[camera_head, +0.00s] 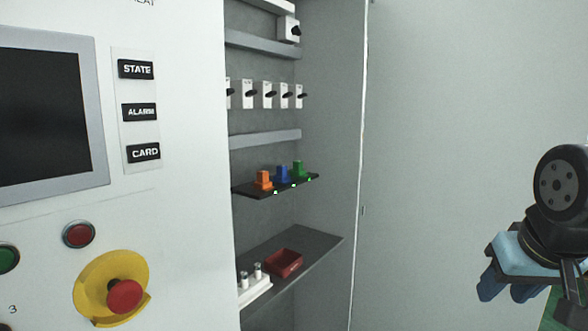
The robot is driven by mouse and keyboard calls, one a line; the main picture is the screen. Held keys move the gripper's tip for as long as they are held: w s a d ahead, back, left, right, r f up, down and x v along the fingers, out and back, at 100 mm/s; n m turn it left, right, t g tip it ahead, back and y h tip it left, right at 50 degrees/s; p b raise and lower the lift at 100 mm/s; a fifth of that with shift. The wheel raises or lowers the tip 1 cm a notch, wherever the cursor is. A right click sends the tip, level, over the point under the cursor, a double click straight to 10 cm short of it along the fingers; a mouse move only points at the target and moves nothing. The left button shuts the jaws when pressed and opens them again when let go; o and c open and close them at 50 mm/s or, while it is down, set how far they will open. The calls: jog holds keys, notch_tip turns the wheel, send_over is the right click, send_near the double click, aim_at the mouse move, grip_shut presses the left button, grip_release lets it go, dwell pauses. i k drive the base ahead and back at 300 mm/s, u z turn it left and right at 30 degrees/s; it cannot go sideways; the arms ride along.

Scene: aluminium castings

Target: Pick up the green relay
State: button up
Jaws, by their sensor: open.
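The green relay (298,168) stands upright at the right end of a small dark shelf (248,190) inside the open cabinet. A blue relay (283,174) is beside it on the left, and an orange relay (264,180) is further left. My gripper (508,291) is at the lower right, outside the cabinet and well apart from the relays. It is open, and I see nothing held in it. The tips of its blue fingers point down.
A lower shelf (312,247) holds a red tray (285,263) and a white rack (254,289) with small cylinders. Several switches (268,95) hang above the relays. The cabinet's right wall edge (362,150) stands between the relays and my gripper. A yellow-ringed red button (124,296) is on the left panel.

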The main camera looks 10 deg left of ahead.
aim_at(298, 165)
jog(key=k, duration=0.5)
jog(key=z, duration=0.35)
jog(key=i, duration=1.45)
jog(key=u, duration=0.45)
jog(key=i, duration=0.55)
jog(key=z, duration=0.05)
